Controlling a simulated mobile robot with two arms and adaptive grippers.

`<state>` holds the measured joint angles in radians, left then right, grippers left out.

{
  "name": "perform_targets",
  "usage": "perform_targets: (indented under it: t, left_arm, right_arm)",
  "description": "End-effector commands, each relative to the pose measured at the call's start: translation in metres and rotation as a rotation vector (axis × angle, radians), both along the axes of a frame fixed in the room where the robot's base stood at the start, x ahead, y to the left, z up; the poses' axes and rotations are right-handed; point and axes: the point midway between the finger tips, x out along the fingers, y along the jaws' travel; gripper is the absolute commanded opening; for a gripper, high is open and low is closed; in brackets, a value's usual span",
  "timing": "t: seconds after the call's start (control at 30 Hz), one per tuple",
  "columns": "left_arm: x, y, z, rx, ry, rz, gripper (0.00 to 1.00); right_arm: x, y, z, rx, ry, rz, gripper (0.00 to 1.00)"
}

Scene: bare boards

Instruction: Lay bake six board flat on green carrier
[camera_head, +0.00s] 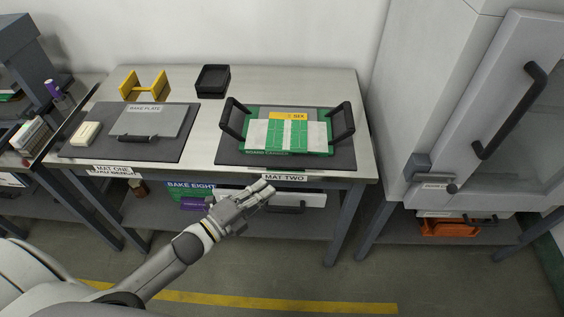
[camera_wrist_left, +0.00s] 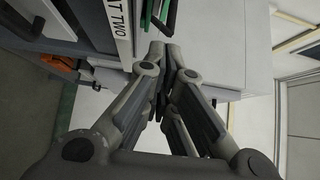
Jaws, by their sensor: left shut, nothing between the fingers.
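The bake six board (camera_head: 287,134), green with pale panels and a yellow label ending in "SIX", appears to lie flat on the green board carrier (camera_head: 262,153) between its two black handles. The carrier stands on the dark mat two (camera_head: 338,155). My left gripper (camera_head: 270,189) is in front of the table's front edge, just below the mat two label, shut and empty, apart from board and carrier. In the left wrist view its fingers (camera_wrist_left: 161,62) are together, with a bit of green and black beyond them at the top. My right gripper is out of view.
Mat one (camera_head: 78,146) at left holds a grey bake plate (camera_head: 150,122) and a cream block (camera_head: 86,133). A yellow stand (camera_head: 144,87) and a black tray (camera_head: 212,81) are behind. A bake eight board (camera_head: 190,190) lies on the lower shelf. A white cabinet (camera_head: 440,90) stands right.

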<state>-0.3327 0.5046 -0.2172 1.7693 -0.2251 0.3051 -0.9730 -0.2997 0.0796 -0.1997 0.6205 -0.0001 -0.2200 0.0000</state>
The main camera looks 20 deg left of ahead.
Motion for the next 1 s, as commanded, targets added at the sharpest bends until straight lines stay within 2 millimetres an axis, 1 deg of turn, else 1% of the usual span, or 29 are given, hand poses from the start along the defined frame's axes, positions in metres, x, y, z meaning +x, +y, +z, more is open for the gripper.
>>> perform_targets:
  t: [0.03,0.43,0.6,0.8,1.0]
  left_arm:
    - [0.009,-0.004,0.003,-0.001,-0.004,0.0,0.0]
    - [0.075,-0.037,0.003,-0.004,0.0,0.002,0.0]
    - [0.097,-0.028,0.001,0.0,0.002,0.003,0.0]
    - [0.109,-0.024,0.0,-0.002,0.003,0.001,0.0]
    - [0.111,-0.024,-0.001,-0.003,0.004,0.002,0.0]
  right_arm:
    - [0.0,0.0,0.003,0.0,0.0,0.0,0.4]
    - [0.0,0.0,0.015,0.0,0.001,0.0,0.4]
    - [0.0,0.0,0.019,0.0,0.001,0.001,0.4]
    - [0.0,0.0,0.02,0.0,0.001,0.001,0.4]
    - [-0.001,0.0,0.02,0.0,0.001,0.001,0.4]
